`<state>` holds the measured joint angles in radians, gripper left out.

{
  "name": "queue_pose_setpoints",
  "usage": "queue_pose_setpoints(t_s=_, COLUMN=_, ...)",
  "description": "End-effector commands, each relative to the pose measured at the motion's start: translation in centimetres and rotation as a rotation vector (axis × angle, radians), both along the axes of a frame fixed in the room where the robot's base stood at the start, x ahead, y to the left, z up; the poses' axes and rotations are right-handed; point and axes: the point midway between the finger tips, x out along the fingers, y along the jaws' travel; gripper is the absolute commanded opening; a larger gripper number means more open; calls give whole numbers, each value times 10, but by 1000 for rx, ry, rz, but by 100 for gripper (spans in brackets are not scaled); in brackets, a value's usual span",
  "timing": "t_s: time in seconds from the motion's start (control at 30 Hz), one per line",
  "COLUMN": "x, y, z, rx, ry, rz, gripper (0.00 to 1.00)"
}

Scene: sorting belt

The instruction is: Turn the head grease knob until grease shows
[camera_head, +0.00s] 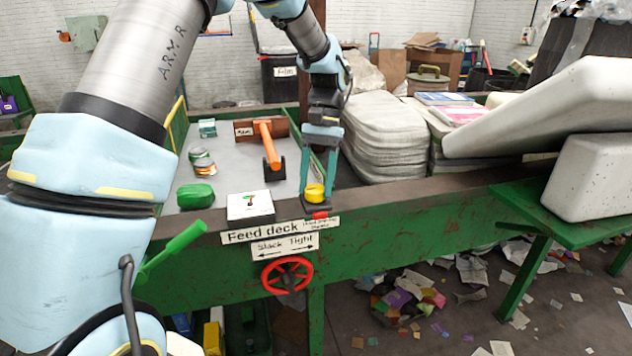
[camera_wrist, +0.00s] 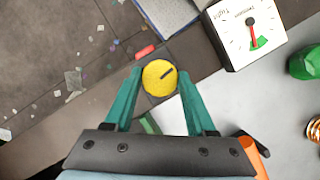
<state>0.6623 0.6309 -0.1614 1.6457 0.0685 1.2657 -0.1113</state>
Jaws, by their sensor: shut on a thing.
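The head grease knob is a round yellow knob (camera_head: 314,192) on a dark base at the front edge of the feed deck. In the wrist view the yellow knob (camera_wrist: 159,77) shows a dark slot mark running diagonally on its top. My gripper (camera_head: 317,185) points down over it. In the wrist view the teal fingers of my gripper (camera_wrist: 160,80) stand on both sides of the knob, shut on it. A small red part (camera_head: 319,215) sits on the front of the base, also seen in the wrist view (camera_wrist: 145,51).
A white tension gauge box (camera_head: 250,206) stands left of the knob, its needle over green. A green lump (camera_head: 195,196), cans (camera_head: 202,162) and an orange-handled tool (camera_head: 268,146) lie on the deck. A red handwheel (camera_head: 287,276) is below. Stacked grey bales (camera_head: 385,135) stand right.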

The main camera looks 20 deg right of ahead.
Motion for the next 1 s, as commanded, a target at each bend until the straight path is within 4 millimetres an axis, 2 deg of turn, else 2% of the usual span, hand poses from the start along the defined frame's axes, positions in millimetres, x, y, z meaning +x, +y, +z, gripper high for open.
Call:
queue_pose_setpoints(t_s=0.07, x=1, y=-1, z=0, rx=-2, ry=-3, rz=1, gripper=0)
queue_pose_setpoints(t_s=0.1, x=1, y=-1, z=0, rx=-2, ry=-3, rz=1, gripper=60)
queue_pose_setpoints(t_s=0.33, x=1, y=0, z=0, rx=-1, ry=-2, rz=1, gripper=86)
queue_pose_setpoints(t_s=0.67, x=2, y=-2, z=4, rx=-3, ry=-3, rz=1, gripper=86)
queue_pose_setpoints(t_s=0.77, x=6, y=-5, z=15, rx=-4, ry=-4, rz=2, gripper=86)
queue_pose_setpoints(t_s=1.0, x=20, y=-18, z=58, rx=-4, ry=-4, rz=1, gripper=86)
